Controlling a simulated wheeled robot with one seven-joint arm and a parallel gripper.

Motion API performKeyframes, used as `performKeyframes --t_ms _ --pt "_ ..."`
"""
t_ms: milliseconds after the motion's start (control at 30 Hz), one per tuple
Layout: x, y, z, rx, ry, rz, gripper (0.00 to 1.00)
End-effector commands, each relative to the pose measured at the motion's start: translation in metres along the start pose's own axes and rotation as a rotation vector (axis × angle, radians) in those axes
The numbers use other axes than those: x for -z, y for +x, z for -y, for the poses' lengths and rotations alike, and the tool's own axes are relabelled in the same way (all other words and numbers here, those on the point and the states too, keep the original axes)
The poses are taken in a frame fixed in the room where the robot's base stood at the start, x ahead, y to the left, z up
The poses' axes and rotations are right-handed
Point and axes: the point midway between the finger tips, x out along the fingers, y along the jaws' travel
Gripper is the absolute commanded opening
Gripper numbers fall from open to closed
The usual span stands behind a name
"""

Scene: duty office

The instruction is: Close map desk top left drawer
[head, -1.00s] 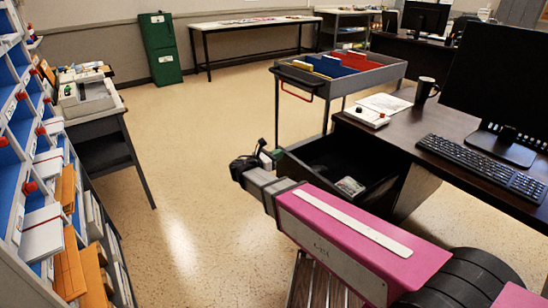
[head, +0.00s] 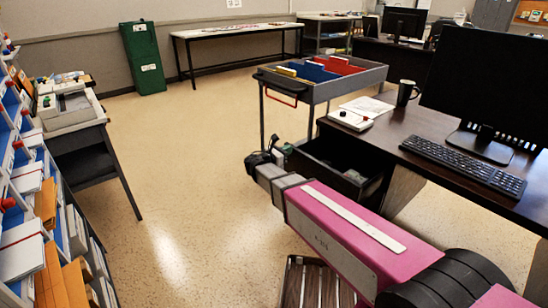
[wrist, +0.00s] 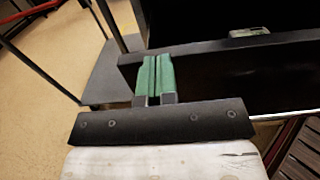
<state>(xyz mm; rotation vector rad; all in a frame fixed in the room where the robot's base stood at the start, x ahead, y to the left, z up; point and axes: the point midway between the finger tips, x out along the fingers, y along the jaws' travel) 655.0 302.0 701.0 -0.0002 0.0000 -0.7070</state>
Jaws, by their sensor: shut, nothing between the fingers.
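The map desk (head: 408,130) has a dark drawer (head: 336,172) at its left end, pulled partly out. A small grey item (head: 354,177) lies inside. My gripper (head: 276,152) is at the drawer's outer front end in the head view. In the wrist view its green fingers (wrist: 155,78) are pressed together and empty. They overlap the left part of the drawer's dark front edge (wrist: 230,48); whether they touch it cannot be told. A bright metal bar (wrist: 285,116), perhaps the handle, shows at right.
A grey cart (head: 335,90) with coloured folders stands just behind the drawer. A keyboard (head: 463,165), monitor (head: 490,90) and mug (head: 407,92) are on the desk. A sorting shelf (head: 30,200) stands at left. The floor (head: 190,190) between is clear.

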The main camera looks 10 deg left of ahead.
Motion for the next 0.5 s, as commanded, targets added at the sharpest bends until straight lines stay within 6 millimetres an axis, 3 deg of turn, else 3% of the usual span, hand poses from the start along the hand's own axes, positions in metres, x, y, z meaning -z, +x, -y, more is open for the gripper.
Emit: performKeyframes --t_ms 200,500 --pt "0.000 0.064 -0.002 0.003 0.000 0.001 0.00" --pt "0.000 0.140 -0.002 0.002 0.000 0.001 0.00"
